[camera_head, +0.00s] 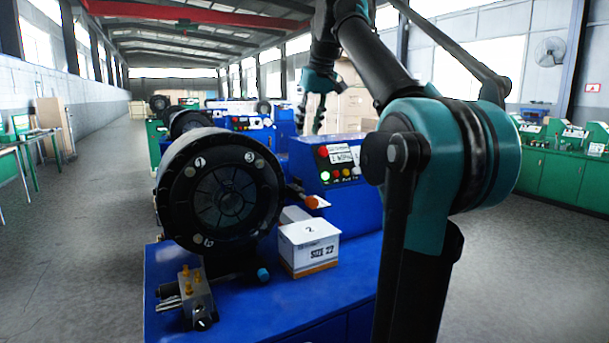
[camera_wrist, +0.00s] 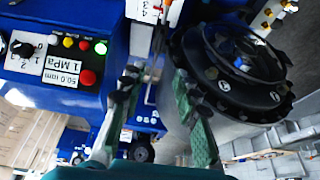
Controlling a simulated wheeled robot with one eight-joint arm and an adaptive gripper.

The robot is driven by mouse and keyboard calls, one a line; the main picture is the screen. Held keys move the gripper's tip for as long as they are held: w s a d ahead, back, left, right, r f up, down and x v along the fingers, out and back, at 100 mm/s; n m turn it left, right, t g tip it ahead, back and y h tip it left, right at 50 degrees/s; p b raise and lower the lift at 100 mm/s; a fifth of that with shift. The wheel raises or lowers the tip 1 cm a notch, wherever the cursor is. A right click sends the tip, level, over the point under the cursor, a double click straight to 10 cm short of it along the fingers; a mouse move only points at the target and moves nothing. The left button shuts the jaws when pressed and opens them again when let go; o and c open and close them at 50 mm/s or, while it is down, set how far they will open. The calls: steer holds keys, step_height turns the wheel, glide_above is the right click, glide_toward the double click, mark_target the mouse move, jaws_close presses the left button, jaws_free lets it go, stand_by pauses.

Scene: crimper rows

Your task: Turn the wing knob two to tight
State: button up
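I cannot pick out wing knob two for certain. A small black selector knob (camera_wrist: 22,48) with numbers around it sits on the blue control panel at the left of the wrist view. In the head view the front crimper has a round black head (camera_head: 222,195) with numbered spots on its face. An orange-tipped part (camera_head: 316,202) sticks out at its right, and a blue-tipped part (camera_head: 263,274) sits below. My gripper (camera_wrist: 155,88) is open, its green-padded fingers spread apart; in the head view it (camera_head: 318,100) hangs above and behind the crimper. Nothing clearly sits in its grasp.
A white box marked SIZE 22 (camera_head: 309,247) and a metal block with brass fittings (camera_head: 192,297) stand on the blue bench (camera_head: 270,320). The control panel (camera_head: 341,165) is behind the box. More crimpers line up behind. Open floor (camera_head: 75,250) lies at the left.

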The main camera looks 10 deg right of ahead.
mark_target(298, 178)
steer(key=x, duration=1.7)
steer(key=shift+w+f, duration=0.1)
jaws_close()
